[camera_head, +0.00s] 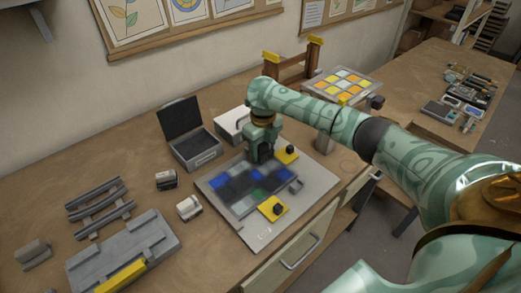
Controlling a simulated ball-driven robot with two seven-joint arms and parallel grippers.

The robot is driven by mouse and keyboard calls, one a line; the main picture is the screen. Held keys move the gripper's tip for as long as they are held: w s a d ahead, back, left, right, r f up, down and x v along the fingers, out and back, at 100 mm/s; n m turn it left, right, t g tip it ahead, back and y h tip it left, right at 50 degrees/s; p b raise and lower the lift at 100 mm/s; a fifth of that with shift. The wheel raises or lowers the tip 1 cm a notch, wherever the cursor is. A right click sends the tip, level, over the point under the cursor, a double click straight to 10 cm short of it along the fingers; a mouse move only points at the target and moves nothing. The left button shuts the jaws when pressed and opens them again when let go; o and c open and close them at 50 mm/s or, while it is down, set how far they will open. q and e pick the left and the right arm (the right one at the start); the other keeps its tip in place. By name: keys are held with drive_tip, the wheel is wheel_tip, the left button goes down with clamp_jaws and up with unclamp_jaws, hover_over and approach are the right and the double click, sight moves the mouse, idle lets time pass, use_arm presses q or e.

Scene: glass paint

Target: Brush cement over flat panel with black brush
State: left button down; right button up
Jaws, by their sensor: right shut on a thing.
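The flat panel (243,191), a patchwork of blue, dark and green glass pieces partly greyed over, lies on a pale grey board (243,228) on the wooden bench. My right gripper (261,152) comes in from the right and points down over the panel's far right part. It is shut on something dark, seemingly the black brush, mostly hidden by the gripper. Whether the bristles touch the glass cannot be told. Two yellow blocks with black knobs sit at the panel's right edge, one far (287,154) and one near (272,208). My left gripper is not in view.
An open dark case (194,146) and a white box (233,125) stand behind the board. Small containers (189,207), grey racks (101,207) and a grey fixture (124,251) are at left. A colourful tile panel (342,84) stands at the back right.

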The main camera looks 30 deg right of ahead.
sight(213, 190)
drive_tip(key=shift+f, duration=0.35)
idle(0.4)
drive_tip(key=shift+s+a+r+p, duration=0.15)
drive_tip(key=shift+a+p, duration=0.3)
drive_tip(key=shift+a, duration=0.45)
drive_tip(key=a+p, duration=0.1)
drive_tip(key=a, duration=0.2)
drive_tip(key=a+p, duration=0.1)
drive_tip(key=a, duration=0.2)
drive_tip(key=s+a+p, duration=0.1)
drive_tip(key=a+p, duration=0.1)
drive_tip(key=shift+s+a, duration=0.1)
drive_tip(key=shift+a, duration=0.3)
drive_tip(key=a, duration=0.1)
drive_tip(key=a+p, duration=0.1)
drive_tip(key=a, duration=0.2)
drive_tip(key=shift+s+a, duration=0.35)
drive_tip(key=shift+a, duration=0.05)
drive_tip(key=shift+s+a+p, duration=0.15)
drive_tip(key=shift+a+p, duration=0.35)
drive_tip(key=shift+a, duration=0.8)
wheel_tip(213, 190, up, 4)
drive_tip(key=p, duration=0.4)
